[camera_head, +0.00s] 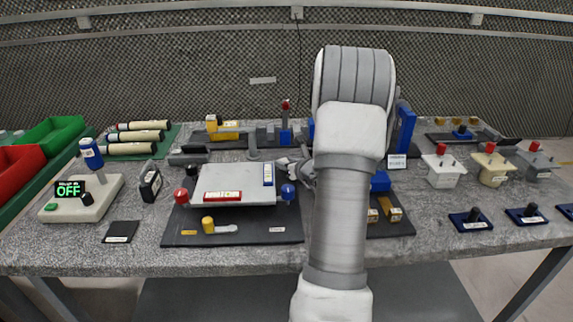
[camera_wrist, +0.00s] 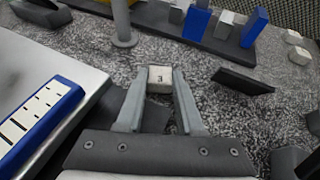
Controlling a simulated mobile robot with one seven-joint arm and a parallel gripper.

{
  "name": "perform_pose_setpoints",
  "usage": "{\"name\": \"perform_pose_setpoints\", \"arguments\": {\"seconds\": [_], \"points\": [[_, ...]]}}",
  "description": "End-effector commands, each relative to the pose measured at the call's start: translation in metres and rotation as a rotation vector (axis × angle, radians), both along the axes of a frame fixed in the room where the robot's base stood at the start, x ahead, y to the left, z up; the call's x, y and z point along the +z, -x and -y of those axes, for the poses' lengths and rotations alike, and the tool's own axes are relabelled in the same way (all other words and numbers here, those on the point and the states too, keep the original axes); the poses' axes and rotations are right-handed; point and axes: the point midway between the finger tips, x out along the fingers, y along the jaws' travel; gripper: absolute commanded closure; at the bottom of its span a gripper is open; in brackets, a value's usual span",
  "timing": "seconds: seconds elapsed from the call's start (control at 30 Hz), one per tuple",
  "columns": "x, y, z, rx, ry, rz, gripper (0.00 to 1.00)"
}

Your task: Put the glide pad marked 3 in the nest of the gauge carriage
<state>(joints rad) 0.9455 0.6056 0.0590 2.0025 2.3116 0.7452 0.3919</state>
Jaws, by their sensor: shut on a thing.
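My gripper (camera_wrist: 160,88) is shut on a small whitish block, the glide pad marked 3 (camera_wrist: 160,76), held between the fingertips with its dark mark facing the camera. In the head view my gripper (camera_head: 297,168) is at the right end of a grey plate fixture, partly hidden by my arm; the pad cannot be made out there. I cannot tell for sure which part is the gauge carriage or see its nest. The grey plate (camera_head: 236,189) stands on a dark base, with red and blue labelled strips and red and blue knobs.
A grey post (camera_wrist: 124,35) with a round foot stands ahead. A dark slanted plate (camera_wrist: 243,80) lies right of the fingers. A dark rail with blue and grey blocks (camera_wrist: 197,24) is behind. Speckled bench shows between them. White, cream and grey switch boxes (camera_head: 444,169) stand at right.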

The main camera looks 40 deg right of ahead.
Motion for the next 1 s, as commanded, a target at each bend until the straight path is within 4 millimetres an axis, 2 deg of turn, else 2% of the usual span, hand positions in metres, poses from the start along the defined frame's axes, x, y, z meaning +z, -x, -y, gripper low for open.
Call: {"name": "perform_pose_setpoints", "arguments": {"seconds": [0.17,0.2,0.37,0.77,1.0], "points": [[-0.003,0.000,0.000,0.000,0.001,0.000,1.00],[-0.003,0.000,0.000,0.000,0.001,0.000,0.62],[-0.002,0.000,0.000,0.000,0.000,0.000,0.34],[0.003,0.000,0.000,0.000,0.000,0.000,0.34],[0.021,0.042,-0.012,-0.001,0.002,0.000,0.34]]}}
